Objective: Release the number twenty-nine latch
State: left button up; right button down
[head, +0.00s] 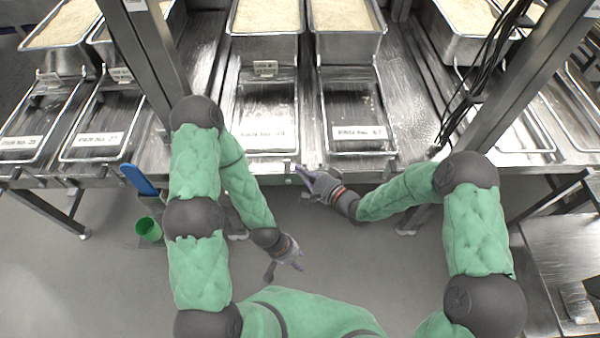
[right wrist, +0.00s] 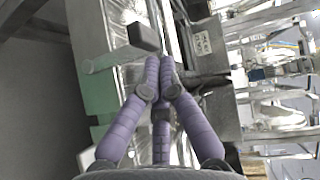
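The tray with the number 29 label (head: 262,133) is in the middle of the counter in the head view, below a rice container. My right gripper (head: 303,172) is at the counter's front edge, just below and right of that tray. In the right wrist view its purple fingers (right wrist: 160,75) come together at the tips, with nothing seen between them. A dark grey block (right wrist: 143,37), possibly the latch, is just beyond the fingertips; I cannot tell if they touch it. My left gripper (head: 297,264) hangs low over the floor, apart from the counter; its fingers are too small to judge.
A tray labelled 67 (head: 360,132) is to the right of it, and a tray labelled 27 (head: 97,139) to the left. Rice containers (head: 266,47) stand behind. Metal posts (head: 148,70) and hanging cables (head: 480,60) flank the station. A green cup (head: 148,229) hangs at left.

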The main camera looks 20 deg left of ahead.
jog(key=shift+a, duration=0.3)
jog(key=shift+s, duration=0.1)
